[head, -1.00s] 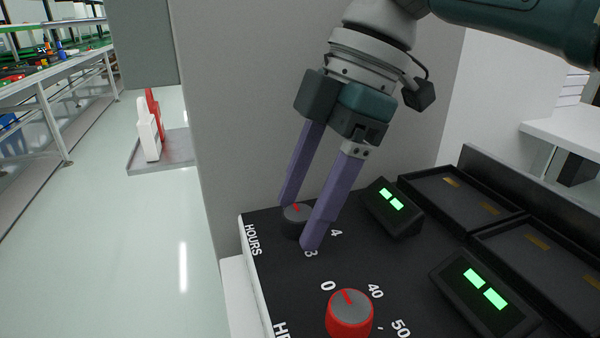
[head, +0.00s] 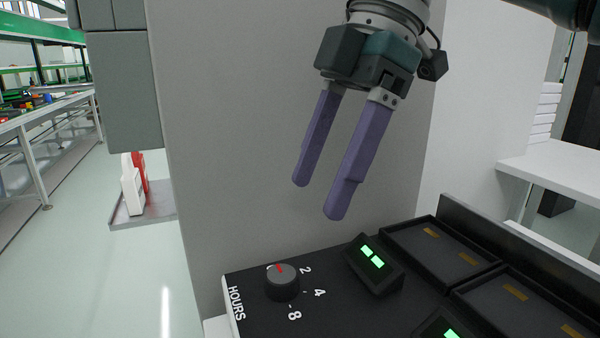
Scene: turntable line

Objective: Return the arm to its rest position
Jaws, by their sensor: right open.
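My right gripper (head: 316,202) is in the head view, above the black control panel (head: 255,318). Its two purple fingers are apart with nothing between them, pointing down. The hours knob (head: 282,283), dark with a red pointer mark, sits on the panel below and left of the fingertips. The gripper is clear of the knob and does not touch it. The numbers 2, 4 and 8 show around the knob's right side. My left gripper is not in view.
A small display with green digits (head: 373,267) stands right of the knob, with another display (head: 440,328) at the bottom edge. Dark trays (head: 432,248) lie to the right. A grey wall (head: 250,150) rises behind the panel. Open floor (head: 110,270) is on the left.

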